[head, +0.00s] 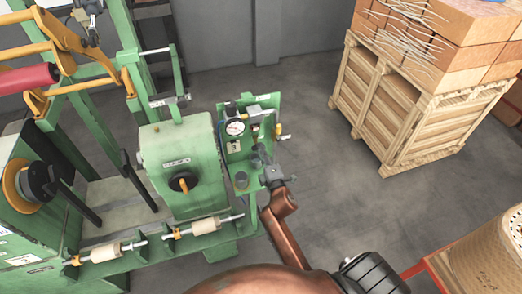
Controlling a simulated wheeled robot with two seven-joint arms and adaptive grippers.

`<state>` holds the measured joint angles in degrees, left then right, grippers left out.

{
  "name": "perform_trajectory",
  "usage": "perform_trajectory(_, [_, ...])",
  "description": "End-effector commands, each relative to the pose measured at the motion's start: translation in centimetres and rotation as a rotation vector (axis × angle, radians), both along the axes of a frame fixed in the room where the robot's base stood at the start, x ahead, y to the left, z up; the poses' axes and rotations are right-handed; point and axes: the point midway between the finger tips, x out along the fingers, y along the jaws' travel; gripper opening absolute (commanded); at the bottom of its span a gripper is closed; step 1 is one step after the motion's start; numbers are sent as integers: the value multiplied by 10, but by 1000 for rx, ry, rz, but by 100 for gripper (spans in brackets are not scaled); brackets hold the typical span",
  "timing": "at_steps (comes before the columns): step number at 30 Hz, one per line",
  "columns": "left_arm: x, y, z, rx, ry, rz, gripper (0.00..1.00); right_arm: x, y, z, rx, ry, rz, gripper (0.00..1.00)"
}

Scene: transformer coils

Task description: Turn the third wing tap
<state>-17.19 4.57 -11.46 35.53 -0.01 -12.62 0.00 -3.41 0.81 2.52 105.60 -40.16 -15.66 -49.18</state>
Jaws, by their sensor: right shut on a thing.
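A green panel box (236,151) with a round white gauge (235,128) stands on the right side of the green machine. A small tap with a yellowish end (281,131) sticks out of the panel's right side. My right gripper (268,175) is at the panel's lower right edge, with its copper-coloured arm coming up from below. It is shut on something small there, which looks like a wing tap. The fingers hide most of it, and which tap it is cannot be made out. My left gripper is out of view.
The green machine (179,155) with a black-and-orange knob (184,182) stands left of the panel. A wooden crate (400,112) with boxes stands at the back right. A large spool (490,255) is at the lower right. Grey floor (330,190) between is clear.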

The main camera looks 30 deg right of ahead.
Motion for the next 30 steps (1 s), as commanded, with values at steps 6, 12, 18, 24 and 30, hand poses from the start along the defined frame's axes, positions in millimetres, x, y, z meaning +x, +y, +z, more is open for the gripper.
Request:
perform_trajectory(6, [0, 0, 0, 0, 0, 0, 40, 0, -1, 0, 5, -1, -2, 0])
perform_trajectory(12, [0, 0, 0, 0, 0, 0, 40, 0, -1, 0, 4, -1, -2, 13])
perform_trajectory(18, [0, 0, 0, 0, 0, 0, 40, 0, 0, 0, 3, -1, -1, 27])
perform_trajectory(24, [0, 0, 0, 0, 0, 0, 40, 0, 0, 0, 3, -1, 0, 27])
perform_trajectory(30, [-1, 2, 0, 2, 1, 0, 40, -10, 2, -2, 4, 2, 0, 27])
